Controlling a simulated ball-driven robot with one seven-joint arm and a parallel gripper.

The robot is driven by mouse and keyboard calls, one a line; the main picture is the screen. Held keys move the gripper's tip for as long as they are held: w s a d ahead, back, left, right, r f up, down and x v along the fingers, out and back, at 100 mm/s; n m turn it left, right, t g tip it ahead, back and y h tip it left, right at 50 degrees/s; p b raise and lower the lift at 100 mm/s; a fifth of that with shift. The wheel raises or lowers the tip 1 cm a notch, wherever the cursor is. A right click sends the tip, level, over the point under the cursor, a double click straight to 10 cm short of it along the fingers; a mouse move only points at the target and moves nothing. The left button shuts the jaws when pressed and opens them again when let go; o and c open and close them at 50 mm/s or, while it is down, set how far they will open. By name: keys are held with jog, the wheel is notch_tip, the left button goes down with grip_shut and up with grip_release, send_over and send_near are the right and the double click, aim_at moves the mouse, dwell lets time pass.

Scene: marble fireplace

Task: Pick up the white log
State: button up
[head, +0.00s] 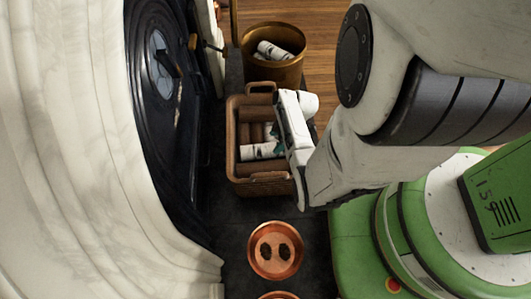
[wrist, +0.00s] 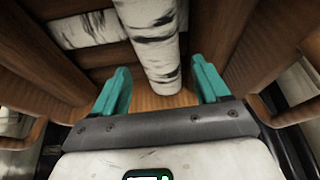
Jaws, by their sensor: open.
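A white log (wrist: 152,40) with dark bark marks runs lengthwise through the top middle of the wrist view. Its near end lies between the two teal fingers of my gripper (wrist: 160,66), with gaps on both sides. My gripper is open, inside the brown basket (head: 249,188). Another white log (wrist: 88,29) lies crosswise to the left, away from the fingers. In the head view a white log (head: 258,152) shows among brown logs in the basket. My gripper body hides the basket's right part and most of the fingers.
A brass bucket (head: 283,70) holding white logs stands behind the basket. A copper pan (head: 275,250) sits on the dark hearth in front. The black fireplace door (head: 150,115) and pale marble (head: 65,150) bound the left side.

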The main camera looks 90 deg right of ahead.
aim_at(269, 147)
jog(key=b+x, duration=0.3)
jog(key=x, duration=0.3)
jog(key=shift+w+d+f+b, duration=0.1)
jog(key=shift+w+f+b, duration=0.1)
jog(key=shift+w+b, duration=0.15)
jog(key=shift+c, duration=0.4)
jog(key=c, duration=1)
jog(key=shift+o, duration=0.2)
jog(key=shift+r, duration=0.1)
